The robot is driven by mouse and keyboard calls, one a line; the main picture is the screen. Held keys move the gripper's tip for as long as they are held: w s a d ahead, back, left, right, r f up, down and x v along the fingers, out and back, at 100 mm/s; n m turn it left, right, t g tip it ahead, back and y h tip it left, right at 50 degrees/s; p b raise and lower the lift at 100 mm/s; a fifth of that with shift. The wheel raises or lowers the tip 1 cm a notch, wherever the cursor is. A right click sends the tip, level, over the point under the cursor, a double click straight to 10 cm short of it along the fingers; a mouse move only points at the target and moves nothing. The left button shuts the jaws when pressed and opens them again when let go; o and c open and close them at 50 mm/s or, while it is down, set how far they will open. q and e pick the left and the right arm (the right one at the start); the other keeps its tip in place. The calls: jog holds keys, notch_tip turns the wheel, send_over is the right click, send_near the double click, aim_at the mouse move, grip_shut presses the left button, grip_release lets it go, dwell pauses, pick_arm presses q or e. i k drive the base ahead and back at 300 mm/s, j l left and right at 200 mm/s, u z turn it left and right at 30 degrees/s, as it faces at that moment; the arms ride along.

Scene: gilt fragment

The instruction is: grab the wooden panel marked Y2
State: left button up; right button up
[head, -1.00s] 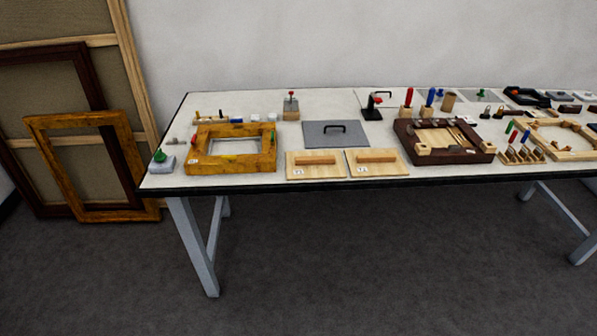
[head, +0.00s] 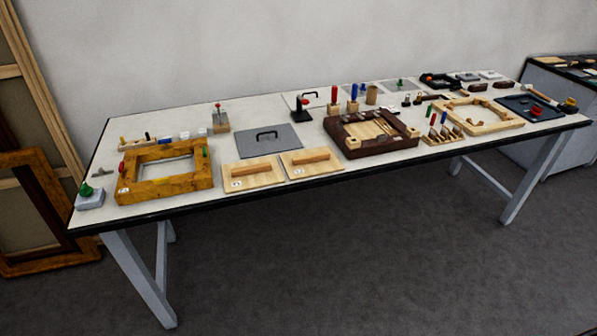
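Two light wooden panels, each with a wooden bar handle on top, lie side by side near the front edge of the table. The left panel (head: 238,174) and the right panel (head: 325,169) each bear a small white label at the front left corner. The labels are too small to read surely; the right one looks like Y2 and the left one like Y1. Nothing covers either panel. Neither of my grippers is in view.
A dark wooden frame (head: 405,142) with tools is to the right. Open floor lies in front.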

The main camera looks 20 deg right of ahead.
aim_at(304, 163)
jog(key=i+j, duration=0.65)
jog(key=i+j+z, duration=0.15)
jog(key=z, duration=0.25)
jog(key=i+j+z, duration=0.1)
jog(key=z, duration=0.25)
jog(key=j+z, duration=0.4)
jog(key=i+l, duration=0.05)
jog(key=l, duration=0.05)
